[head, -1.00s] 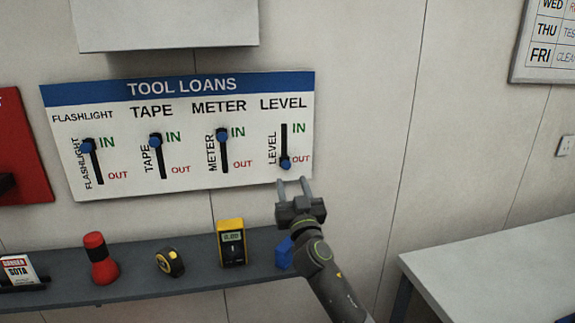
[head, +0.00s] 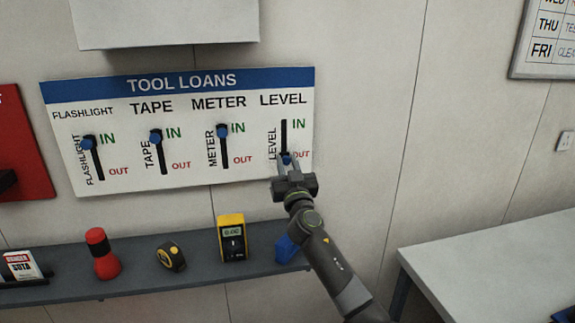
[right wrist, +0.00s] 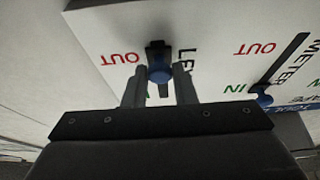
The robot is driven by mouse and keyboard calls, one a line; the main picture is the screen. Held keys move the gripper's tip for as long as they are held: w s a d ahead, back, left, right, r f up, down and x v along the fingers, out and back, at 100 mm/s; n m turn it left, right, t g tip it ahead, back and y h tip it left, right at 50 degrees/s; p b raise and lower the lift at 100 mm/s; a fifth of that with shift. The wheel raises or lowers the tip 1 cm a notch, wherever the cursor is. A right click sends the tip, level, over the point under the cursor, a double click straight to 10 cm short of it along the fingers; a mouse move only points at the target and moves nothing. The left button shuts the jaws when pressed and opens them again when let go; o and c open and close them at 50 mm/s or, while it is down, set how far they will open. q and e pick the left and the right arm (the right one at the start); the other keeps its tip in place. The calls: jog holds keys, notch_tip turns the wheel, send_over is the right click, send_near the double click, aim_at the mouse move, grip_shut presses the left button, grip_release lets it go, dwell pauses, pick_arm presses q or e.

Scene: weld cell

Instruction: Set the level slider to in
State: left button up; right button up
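The level slider (head: 286,158) is a blue knob at the bottom of its black vertical slot, at the OUT end, on the right of the TOOL LOANS board (head: 250,185). My right gripper (head: 287,163) is at the board with its fingers around the knob. In the right wrist view the blue knob (right wrist: 160,68) sits between the two fingers of the gripper (right wrist: 160,90). Small gaps seem to show between knob and fingers, so the gripper looks open. My left gripper is in neither view.
The flashlight (head: 89,142), tape (head: 155,137) and meter (head: 222,132) sliders stand at IN. Below the board a grey shelf (head: 200,279) holds a red flashlight (head: 102,254), a tape measure (head: 171,256), a yellow meter (head: 232,238) and a blue object (head: 287,249). A pale table (head: 490,260) stands at right.

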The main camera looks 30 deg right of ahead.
grip_shut()
jog(key=p, duration=0.6)
send_near(284, 119)
jog(key=x, duration=0.5)
jog(key=shift+w+f, duration=0.15)
jog(key=shift+r, duration=0.35)
jog(key=o, duration=0.5)
grip_release()
jog(key=shift+f, duration=0.1)
jog(key=b+v, duration=0.5)
jog(key=v, duration=1.2)
jog(key=shift+s, duration=0.25)
